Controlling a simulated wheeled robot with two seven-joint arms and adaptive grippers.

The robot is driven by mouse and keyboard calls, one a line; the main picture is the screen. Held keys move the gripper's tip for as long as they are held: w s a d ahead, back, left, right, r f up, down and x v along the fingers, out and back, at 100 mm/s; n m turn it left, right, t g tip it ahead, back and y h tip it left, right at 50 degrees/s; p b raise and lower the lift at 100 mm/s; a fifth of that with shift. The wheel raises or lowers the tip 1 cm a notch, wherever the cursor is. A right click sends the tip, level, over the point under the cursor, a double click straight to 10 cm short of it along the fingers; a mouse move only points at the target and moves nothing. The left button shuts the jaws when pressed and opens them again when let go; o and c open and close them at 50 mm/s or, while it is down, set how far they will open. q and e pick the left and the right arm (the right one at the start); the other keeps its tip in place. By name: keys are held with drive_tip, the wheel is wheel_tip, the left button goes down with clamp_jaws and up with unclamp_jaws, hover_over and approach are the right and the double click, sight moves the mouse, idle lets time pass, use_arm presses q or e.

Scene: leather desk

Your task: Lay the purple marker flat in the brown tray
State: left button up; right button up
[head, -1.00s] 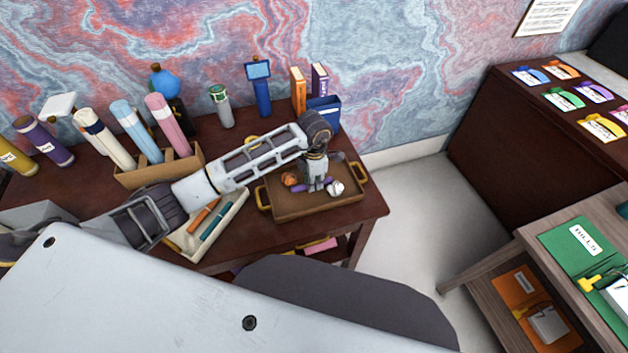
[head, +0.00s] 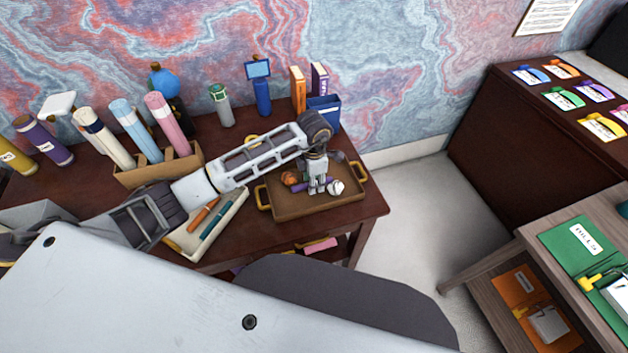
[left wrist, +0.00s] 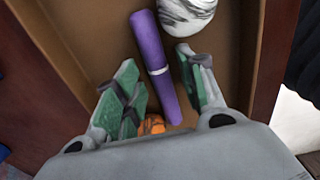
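The purple marker (left wrist: 150,45) lies flat on the floor of the brown tray (head: 290,208). In the left wrist view it passes between the two green-padded fingers of my left gripper (left wrist: 157,62), with a gap on its left side. The right finger is close beside it. In the head view, the left gripper (head: 318,186) points down into the tray and partly hides the marker. The fingers look spread and not closed on the marker. My right gripper is in neither current view.
In the tray, a white marbled object (head: 336,188) and an orange object (head: 289,178) are close to the marker. A pale tray (head: 185,240) with pens is to the left. A holder (head: 140,178) with large tubes stands behind. The tray's front part is bare.

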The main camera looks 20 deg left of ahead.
use_arm(q)
drive_tip(key=shift+r, duration=0.15)
wheel_tip(320, 180, up, 12)
drive_tip(key=shift+b, duration=0.35)
idle(0.3)
drive_tip(key=shift+s, duration=0.1)
idle(0.6)
